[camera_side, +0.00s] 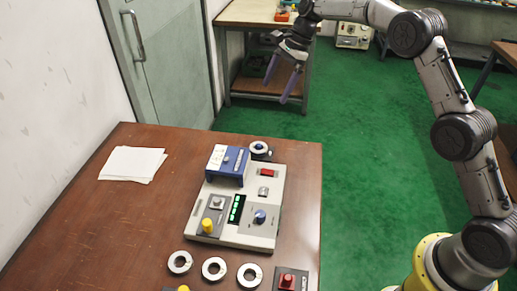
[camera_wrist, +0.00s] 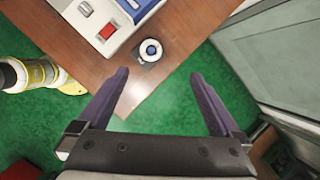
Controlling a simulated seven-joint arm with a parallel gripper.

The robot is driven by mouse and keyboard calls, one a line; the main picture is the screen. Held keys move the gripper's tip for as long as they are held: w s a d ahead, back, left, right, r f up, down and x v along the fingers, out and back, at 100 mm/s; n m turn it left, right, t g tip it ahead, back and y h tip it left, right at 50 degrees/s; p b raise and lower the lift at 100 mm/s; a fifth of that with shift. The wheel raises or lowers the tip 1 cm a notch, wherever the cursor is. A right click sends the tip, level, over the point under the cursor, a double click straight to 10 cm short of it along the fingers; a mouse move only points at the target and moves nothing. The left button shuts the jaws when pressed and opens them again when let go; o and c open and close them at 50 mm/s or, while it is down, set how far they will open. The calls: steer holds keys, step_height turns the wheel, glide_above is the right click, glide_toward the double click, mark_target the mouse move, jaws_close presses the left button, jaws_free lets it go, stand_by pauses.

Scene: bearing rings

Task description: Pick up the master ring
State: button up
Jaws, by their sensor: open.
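A steel ring with a blue centre (camera_side: 259,147) sits on a small dark base at the table's far right corner. It also shows in the wrist view (camera_wrist: 151,49), up and between my fingers. It may be the master ring; I see no readable label. Three more steel rings lie in a row at the table's front: a left one (camera_side: 171,264), a middle one (camera_side: 206,272) and a right one (camera_side: 241,276). My gripper (camera_side: 276,93) is open and empty, high and beyond the table's far edge. In the wrist view my gripper's two purple fingers (camera_wrist: 159,75) are wide apart.
A pale instrument (camera_side: 265,193) with a blue block (camera_side: 226,164) stands close beside the blue-centred ring. White papers (camera_side: 133,163) lie at the left. A red-buttoned box (camera_side: 291,279) stands at the front right. A second bench (camera_side: 245,14) is behind. The table's left middle is clear.

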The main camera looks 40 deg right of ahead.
steer(key=g, duration=0.1)
glide_toward(260, 144)
steer(key=f, duration=0.3)
steer(key=shift+w+a+f, duration=0.1)
steer(key=shift+a+f, duration=0.1)
steer(key=shift+a+x, duration=0.15)
steer(key=shift+x, duration=1.3)
steer(key=shift+a+x, duration=0.2)
steer(key=shift+x, duration=1.25)
steer(key=shift+r, duration=0.2)
jaws_close()
